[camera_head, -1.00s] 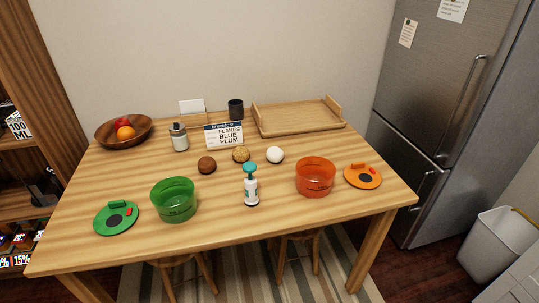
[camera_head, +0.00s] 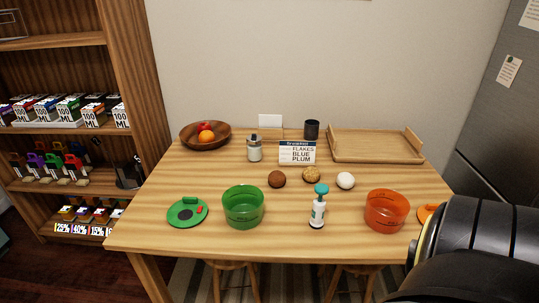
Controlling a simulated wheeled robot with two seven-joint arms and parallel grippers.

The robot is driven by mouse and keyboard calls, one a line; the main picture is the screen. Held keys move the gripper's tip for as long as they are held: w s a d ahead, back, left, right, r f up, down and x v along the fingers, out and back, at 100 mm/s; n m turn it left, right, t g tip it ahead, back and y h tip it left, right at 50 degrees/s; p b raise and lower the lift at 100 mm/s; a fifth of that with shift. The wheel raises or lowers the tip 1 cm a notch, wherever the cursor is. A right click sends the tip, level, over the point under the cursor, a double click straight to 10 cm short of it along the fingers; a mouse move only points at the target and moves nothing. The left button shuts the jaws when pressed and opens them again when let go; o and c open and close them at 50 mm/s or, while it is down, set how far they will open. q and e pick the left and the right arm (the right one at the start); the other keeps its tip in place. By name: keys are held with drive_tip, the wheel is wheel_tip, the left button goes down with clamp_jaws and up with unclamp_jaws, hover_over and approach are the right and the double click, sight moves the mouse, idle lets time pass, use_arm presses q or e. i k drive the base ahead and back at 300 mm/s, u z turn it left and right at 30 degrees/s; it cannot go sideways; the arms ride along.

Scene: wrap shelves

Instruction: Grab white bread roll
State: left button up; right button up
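The white bread roll (camera_head: 345,180) is a small pale ball on the wooden table (camera_head: 290,243), right of a golden bumpy roll (camera_head: 311,174) and a brown roll (camera_head: 277,179). It stands behind and to the right of a white bottle with a teal top (camera_head: 318,208). A black arm part of mine fills the lower right corner and covers most of the orange lid (camera_head: 426,212). Neither gripper's fingertips show in the head view.
A green bowl (camera_head: 243,208) and green lid (camera_head: 187,212) are at the front left, an orange bowl (camera_head: 387,211) at the front right. A menu sign (camera_head: 297,153), shaker (camera_head: 254,149), black cup (camera_head: 311,130), fruit bowl (camera_head: 205,137) and wooden tray (camera_head: 375,146) stand behind. Shelves (camera_head: 62,130) are left.

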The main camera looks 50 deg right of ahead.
sight(345, 180)
drive_tip(key=u, duration=1.6)
drive_tip(key=k, duration=1.75)
drive_tip(key=z, duration=0.95)
